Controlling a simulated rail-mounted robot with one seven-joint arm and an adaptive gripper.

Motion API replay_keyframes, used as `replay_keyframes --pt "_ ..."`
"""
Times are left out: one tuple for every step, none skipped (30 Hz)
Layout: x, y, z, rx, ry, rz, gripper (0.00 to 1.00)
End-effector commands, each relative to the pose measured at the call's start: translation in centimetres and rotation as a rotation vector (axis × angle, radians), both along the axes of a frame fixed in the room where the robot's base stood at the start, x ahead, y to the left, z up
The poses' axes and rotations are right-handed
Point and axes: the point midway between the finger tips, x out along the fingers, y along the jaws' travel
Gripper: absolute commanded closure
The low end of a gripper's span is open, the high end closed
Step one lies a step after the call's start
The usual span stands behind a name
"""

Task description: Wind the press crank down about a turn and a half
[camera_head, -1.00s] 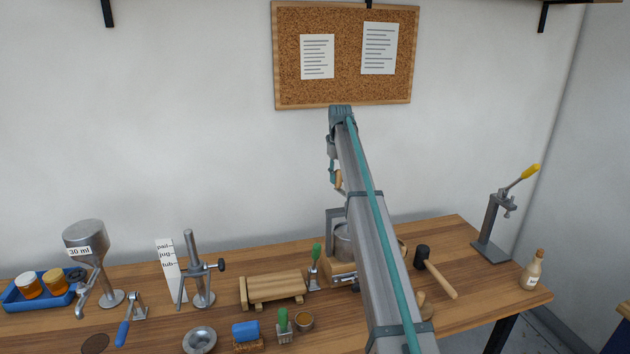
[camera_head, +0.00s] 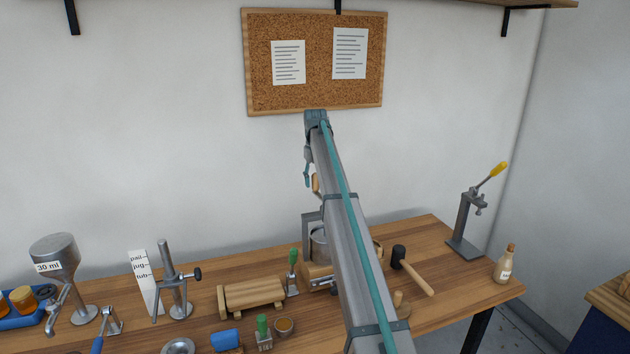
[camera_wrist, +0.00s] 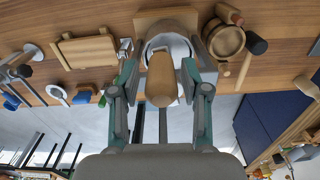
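The press stands on the wooden bench, largely hidden behind my arm in the head view, where its grey frame (camera_head: 308,222) and metal pot (camera_head: 319,243) show in part. Its wooden crank handle (camera_head: 316,184) shows above it, beside my gripper (camera_head: 307,167). In the wrist view the wooden handle (camera_wrist: 161,82) points toward the camera, with the round metal pot (camera_wrist: 166,42) behind it. My gripper (camera_wrist: 163,80) has one finger on each side of the handle. The fingers look open, with narrow gaps to the handle. The crank arm itself is hidden.
A wooden roller stand (camera_head: 252,296), a clamp stand (camera_head: 178,285) and a funnel (camera_head: 55,258) stand to the left. A corkboard (camera_head: 315,90) hangs behind.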

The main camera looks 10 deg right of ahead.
Motion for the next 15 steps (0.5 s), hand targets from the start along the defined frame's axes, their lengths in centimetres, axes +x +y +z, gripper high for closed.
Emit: replay_keyframes --pt "0.0 0.0 0.0 0.0 -0.001 0.0 0.45" --pt "0.0 0.0 0.0 0.0 -0.001 0.0 0.45" --pt "0.0 0.0 0.0 -0.001 -0.001 0.0 0.45" --pt "0.1 0.0 0.0 -0.001 -0.001 0.0 0.45" --pt "0.1 0.0 0.0 -0.001 -0.001 0.001 0.45" --pt "0.1 0.0 0.0 -0.001 -0.001 0.001 0.45" --pt "0.1 0.0 0.0 -0.001 -0.002 0.001 0.45" --pt "0.1 0.0 0.0 -0.001 -0.002 0.001 0.45" --pt "0.1 0.0 0.1 -0.001 -0.002 0.001 0.45" --pt "0.1 0.0 0.1 -0.001 -0.002 0.001 0.45" --pt "0.1 0.0 0.2 -0.001 -0.002 0.001 0.45" --pt "0.1 0.0 0.4 -0.001 -0.002 0.001 0.45" --pt "0.1 0.0 0.6 -0.001 -0.002 0.001 0.45" --pt "0.1 0.0 0.8 -0.001 -0.002 0.001 0.45" --pt "0.2 0.0 1.1 -0.001 -0.003 0.001 0.45"
